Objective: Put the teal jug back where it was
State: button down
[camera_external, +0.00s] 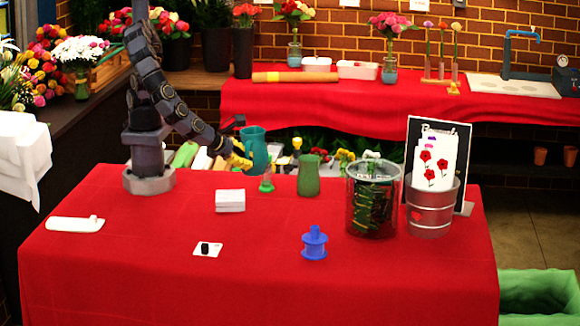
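The teal jug (255,149) is near the back edge of the red table, a little left of the middle. It looks raised off the cloth and close to upright. My gripper (236,140) is at the jug's left side and seems shut on it. The fingertips are small and partly hidden, so the exact grip is hard to see. A small green object (267,184) stands just below the jug. I cannot tell whether they touch.
A green vase (309,176) stands right of the jug, then a clear bucket (354,215) and a metal bucket (431,211). A white block (230,200), a blue spool-like item (314,243), a small card (208,249) and a white item (75,224) lie nearer. The front cloth is clear.

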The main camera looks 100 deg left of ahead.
jog(key=shift+w+d+f, duration=0.85)
jog(key=shift+w+f, duration=0.55)
jog(key=shift+w, duration=0.1)
jog(key=shift+w+d+f, duration=0.9)
jog(key=shift+w+f, duration=0.5)
jog(key=shift+w, duration=0.15)
jog(key=shift+w+d+f, duration=0.85)
jog(key=shift+w+f, duration=0.55)
jog(key=shift+w, duration=0.1)
jog(key=shift+f, duration=1.5)
jog(key=c, duration=1.2)
grip_release()
jog(key=shift+o, duration=0.2)
jog(key=shift+d+r, duration=0.1)
